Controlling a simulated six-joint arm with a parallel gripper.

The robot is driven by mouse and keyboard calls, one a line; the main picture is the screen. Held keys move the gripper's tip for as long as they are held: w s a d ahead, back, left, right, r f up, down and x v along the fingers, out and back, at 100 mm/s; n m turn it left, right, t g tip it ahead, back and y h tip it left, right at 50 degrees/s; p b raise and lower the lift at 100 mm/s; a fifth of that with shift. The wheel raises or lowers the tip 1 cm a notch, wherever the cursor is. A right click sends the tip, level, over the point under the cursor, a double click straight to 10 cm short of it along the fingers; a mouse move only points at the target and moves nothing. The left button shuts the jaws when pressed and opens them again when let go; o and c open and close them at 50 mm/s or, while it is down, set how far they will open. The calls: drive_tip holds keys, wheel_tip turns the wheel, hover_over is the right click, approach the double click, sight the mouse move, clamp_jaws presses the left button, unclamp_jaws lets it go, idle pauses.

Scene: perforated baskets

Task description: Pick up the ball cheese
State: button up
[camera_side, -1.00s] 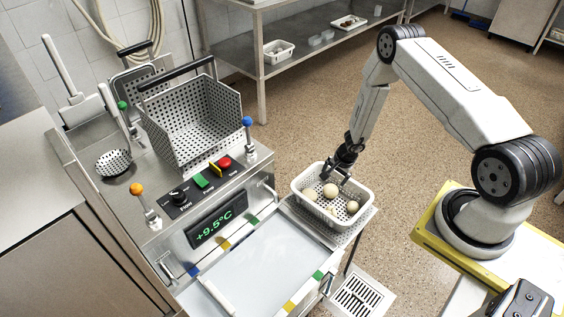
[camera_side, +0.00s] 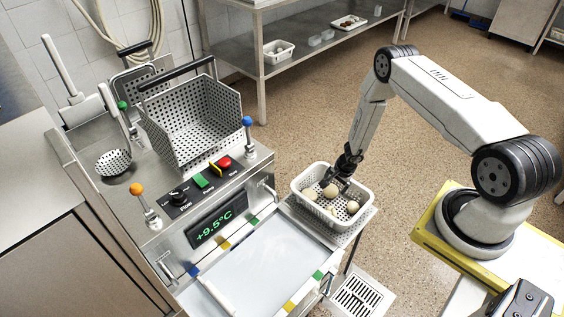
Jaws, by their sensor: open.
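Several pale round ball cheeses lie in a white perforated basket (camera_side: 312,207) at the right end of the machine. One ball cheese (camera_side: 331,191) is near the middle of the basket, close to my gripper. Another ball cheese (camera_side: 310,195) lies to its left, and one more (camera_side: 353,207) is at the right. My gripper (camera_side: 338,184) is open and points down into the basket, beside the middle ball. The fingertips are small and dark here, and I cannot tell whether they touch a ball.
A perforated ladle (camera_side: 113,162) lies at the left. Behind, a metal shelf (camera_side: 330,50) holds containers. Floor between shelf and basket is clear.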

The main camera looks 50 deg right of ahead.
sight(332, 188)
drive_tip(key=shift+f, duration=0.1)
drive_tip(key=shift+x, duration=2.5)
drive_tip(key=c, duration=1.1)
drive_tip(key=shift+c, duration=0.2)
drive_tip(key=shift+w+d, duration=0.1)
